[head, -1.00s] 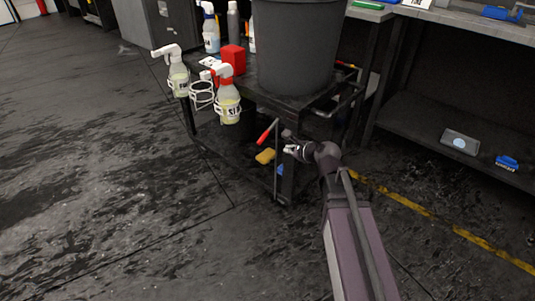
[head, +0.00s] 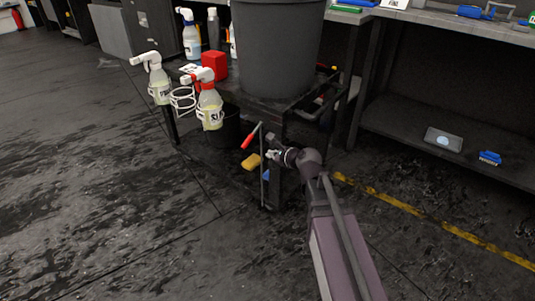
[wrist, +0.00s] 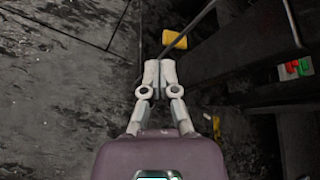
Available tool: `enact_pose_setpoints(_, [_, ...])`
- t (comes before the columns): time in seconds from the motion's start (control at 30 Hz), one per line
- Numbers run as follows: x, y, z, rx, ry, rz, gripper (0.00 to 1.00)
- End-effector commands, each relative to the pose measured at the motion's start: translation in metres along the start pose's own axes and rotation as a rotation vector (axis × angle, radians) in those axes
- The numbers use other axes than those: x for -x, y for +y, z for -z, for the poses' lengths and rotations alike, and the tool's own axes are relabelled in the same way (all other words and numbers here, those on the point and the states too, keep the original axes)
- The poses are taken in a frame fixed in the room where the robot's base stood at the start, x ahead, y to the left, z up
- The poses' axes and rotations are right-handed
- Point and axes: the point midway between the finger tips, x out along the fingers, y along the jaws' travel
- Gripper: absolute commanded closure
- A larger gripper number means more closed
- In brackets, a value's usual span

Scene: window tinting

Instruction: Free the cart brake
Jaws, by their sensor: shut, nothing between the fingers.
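The cart (head: 268,106) is black and carries a big grey bin (head: 275,45). A lever with a red handle (head: 249,136) slants at the cart's near end, its red end down to the left, beside a thin upright rod (head: 263,180). I take the lever for the brake. My gripper (head: 270,154) is just right of and below the red handle, apparently not on it. In the wrist view my gripper (wrist: 160,62) has its fingers together and empty. A thin dark bar (wrist: 196,29) runs close by its tips; contact is unclear. The red handle is not visible there.
Spray bottles (head: 209,107) hang in wire rings on the cart's left side. A yellow sponge (head: 251,161) shows low on the cart, also in the wrist view (wrist: 174,40). A workbench (head: 440,110) stands to the right. The wet floor (head: 100,200) at left is open.

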Motion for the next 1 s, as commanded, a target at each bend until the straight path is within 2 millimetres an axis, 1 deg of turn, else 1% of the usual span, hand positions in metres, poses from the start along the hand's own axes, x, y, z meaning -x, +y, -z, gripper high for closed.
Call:
enact_pose_setpoints(0.03, [-0.007, 0.0, 0.001, 0.001, 0.0, 0.0, 1.0])
enact_pose_setpoints(0.17, [-0.023, 0.0, 0.002, 0.001, -0.001, -0.001, 1.0])
enact_pose_setpoints(0.5, [-0.071, 0.001, 0.002, 0.0, -0.001, -0.001, 1.0])
enact_pose_setpoints(0.73, [-0.093, 0.0, 0.002, 0.001, 0.0, 0.0, 1.0])
enact_pose_setpoints(0.8, [-0.087, -0.001, -0.006, 0.0, 0.0, 0.0, 1.0])
enact_pose_setpoints(1.0, [-0.082, -0.001, -0.019, 0.0, 0.0, -0.001, 1.0])
